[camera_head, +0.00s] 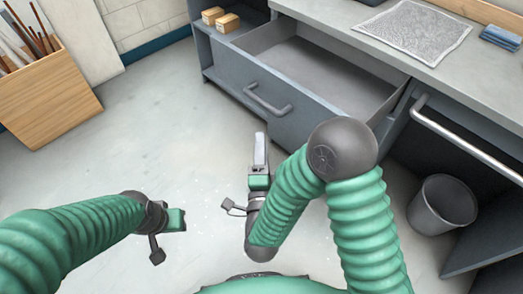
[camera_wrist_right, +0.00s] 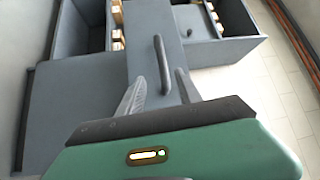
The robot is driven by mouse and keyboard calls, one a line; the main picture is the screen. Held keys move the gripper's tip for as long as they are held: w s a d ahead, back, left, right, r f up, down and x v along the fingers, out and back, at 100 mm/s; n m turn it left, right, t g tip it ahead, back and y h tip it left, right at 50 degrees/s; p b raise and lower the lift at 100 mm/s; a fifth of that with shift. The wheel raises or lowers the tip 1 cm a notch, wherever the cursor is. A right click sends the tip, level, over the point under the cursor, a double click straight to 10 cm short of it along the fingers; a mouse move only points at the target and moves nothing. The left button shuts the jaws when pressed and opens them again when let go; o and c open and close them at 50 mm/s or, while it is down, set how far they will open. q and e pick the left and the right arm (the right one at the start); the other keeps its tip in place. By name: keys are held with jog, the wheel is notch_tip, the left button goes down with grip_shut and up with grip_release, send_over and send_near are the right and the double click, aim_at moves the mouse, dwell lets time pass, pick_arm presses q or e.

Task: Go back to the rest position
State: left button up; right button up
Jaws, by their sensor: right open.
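My right gripper (camera_head: 261,148) is in front of the grey drawer (camera_head: 262,62), with its fingers pointing toward the cabinet. In the right wrist view its two fingers (camera_wrist_right: 160,92) stand apart with nothing between them. The drawer's bar handle (camera_head: 268,101) lies beyond the fingertips; it also shows in the wrist view (camera_wrist_right: 162,62). The drawer is pulled out and looks empty in the head view. My left gripper (camera_head: 177,219) is low over the floor at the left; its fingers are not clear.
The counter (camera_head: 455,75) carries a grey mat (camera_head: 412,30) and folded blue cloths (camera_head: 501,38). Small boxes (camera_head: 220,18) sit on a shelf left of the drawer. A bin (camera_head: 442,204) stands under the counter. A wooden box of rods (camera_head: 45,95) stands left. The floor between is clear.

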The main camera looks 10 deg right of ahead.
jog(key=shift+s+a+f, duration=0.1)
jog(key=shift+s+f, duration=0.1)
jog(key=shift+s, duration=0.95)
jog(key=shift+w, duration=0.1)
